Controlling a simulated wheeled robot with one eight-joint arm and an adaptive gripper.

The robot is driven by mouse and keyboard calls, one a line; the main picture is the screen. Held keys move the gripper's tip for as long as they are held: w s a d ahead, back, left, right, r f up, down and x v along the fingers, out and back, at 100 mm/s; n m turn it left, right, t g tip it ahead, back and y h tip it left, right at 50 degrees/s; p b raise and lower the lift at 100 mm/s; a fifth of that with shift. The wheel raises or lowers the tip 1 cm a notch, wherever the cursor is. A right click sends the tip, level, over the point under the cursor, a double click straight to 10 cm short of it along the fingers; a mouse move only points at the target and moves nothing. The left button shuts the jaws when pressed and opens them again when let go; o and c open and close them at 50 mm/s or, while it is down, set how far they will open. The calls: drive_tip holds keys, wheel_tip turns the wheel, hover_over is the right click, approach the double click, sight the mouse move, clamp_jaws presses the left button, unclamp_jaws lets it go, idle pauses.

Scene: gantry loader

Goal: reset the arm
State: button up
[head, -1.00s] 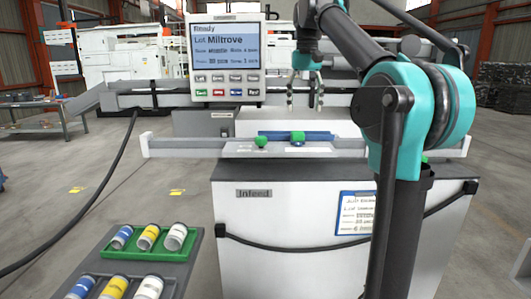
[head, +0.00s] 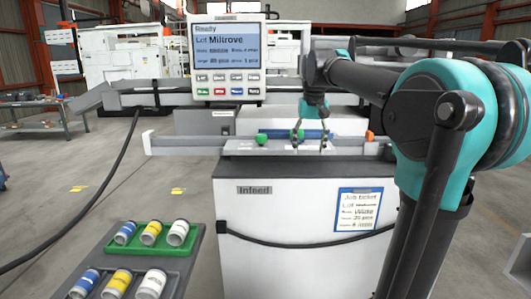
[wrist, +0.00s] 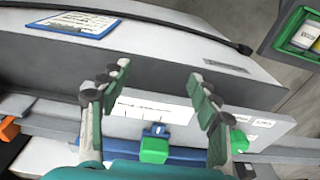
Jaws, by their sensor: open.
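My gripper (head: 310,143) is open and empty, pointing down over the rail on top of the infeed cabinet (head: 290,221). In the wrist view the two fingers of my gripper (wrist: 160,80) stand wide apart. A green knob (wrist: 154,149) on a blue bar (wrist: 186,154) shows between the fingers, low in the picture. A second green knob (head: 261,140) stands on the rail left of my gripper; it also shows beside the right finger in the wrist view (wrist: 239,141). Whether the fingers touch the rail cannot be told.
An orange knob (head: 369,136) sits on the rail to the right. A control panel (head: 226,60) reading "Ready" stands behind left. A dark tray (head: 187,262) with several capped jars stands front left. A job ticket (head: 359,211) hangs on the cabinet front. Floor at left is mostly open.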

drive_tip(key=s+d+f+t, duration=0.1)
drive_tip(key=s+f, duration=0.6)
drive_tip(key=f, duration=0.4)
drive_tip(key=s+d+f+t, duration=0.1)
drive_tip(key=s+d+f, duration=0.1)
drive_tip(key=s+f, duration=0.6)
drive_tip(key=s+d+f+t, duration=0.1)
drive_tip(key=s+f, duration=0.6)
drive_tip(key=f, duration=0.8)
drive_tip(key=shift+s+d+f, duration=0.3)
drive_tip(key=shift+s+d, duration=0.05)
drive_tip(key=shift+d, duration=0.15)
